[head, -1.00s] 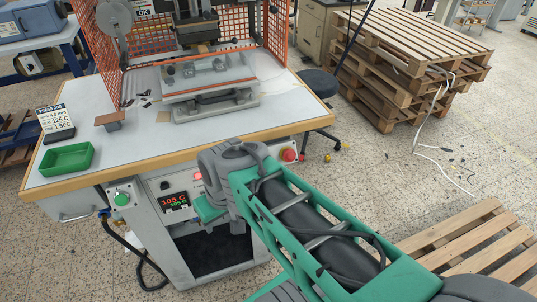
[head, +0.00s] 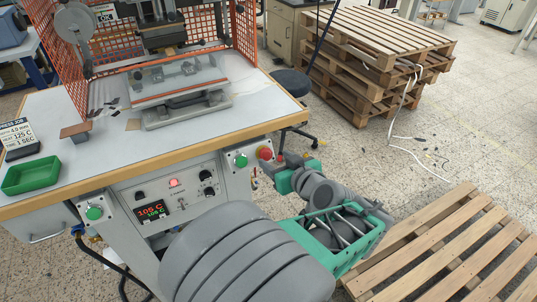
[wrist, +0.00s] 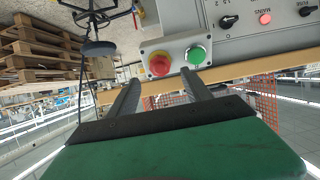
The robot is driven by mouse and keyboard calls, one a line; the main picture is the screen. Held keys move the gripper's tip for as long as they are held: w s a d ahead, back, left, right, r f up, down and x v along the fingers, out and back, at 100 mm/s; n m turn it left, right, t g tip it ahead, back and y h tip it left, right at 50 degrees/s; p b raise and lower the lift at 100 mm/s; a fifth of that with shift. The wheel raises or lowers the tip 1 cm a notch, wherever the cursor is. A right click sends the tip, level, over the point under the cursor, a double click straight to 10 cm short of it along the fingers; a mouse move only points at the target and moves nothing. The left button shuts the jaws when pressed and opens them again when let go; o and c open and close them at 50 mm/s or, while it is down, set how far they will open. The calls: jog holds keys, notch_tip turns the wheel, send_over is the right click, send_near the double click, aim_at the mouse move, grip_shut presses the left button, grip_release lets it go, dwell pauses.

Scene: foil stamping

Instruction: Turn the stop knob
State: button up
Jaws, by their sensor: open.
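The stop knob (head: 265,153) is a red mushroom-shaped button on a small grey box at the right end of the press bench's front. It also shows in the wrist view (wrist: 159,64) with a yellow ring around it. A green button (head: 241,160) sits beside it on the same box and shows in the wrist view too (wrist: 196,55). My gripper (wrist: 160,76) is open and empty. Its two fingers point toward the box, with the red knob lying between their lines in the picture. I cannot tell whether they touch it.
The control panel (head: 173,203) holds dark selector knobs, a lit red lamp and a red display. Another green button (head: 94,213) is at the left. The wooden bench edge (head: 130,176) runs just above the panel. Pallets (head: 440,245) lie on the floor at the right.

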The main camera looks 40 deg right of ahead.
aim_at(267, 154)
jog(key=x, duration=0.6)
jog(key=shift+a, duration=0.1)
jog(key=shift+s, duration=0.1)
jog(key=shift+c, duration=0.4)
grip_shut()
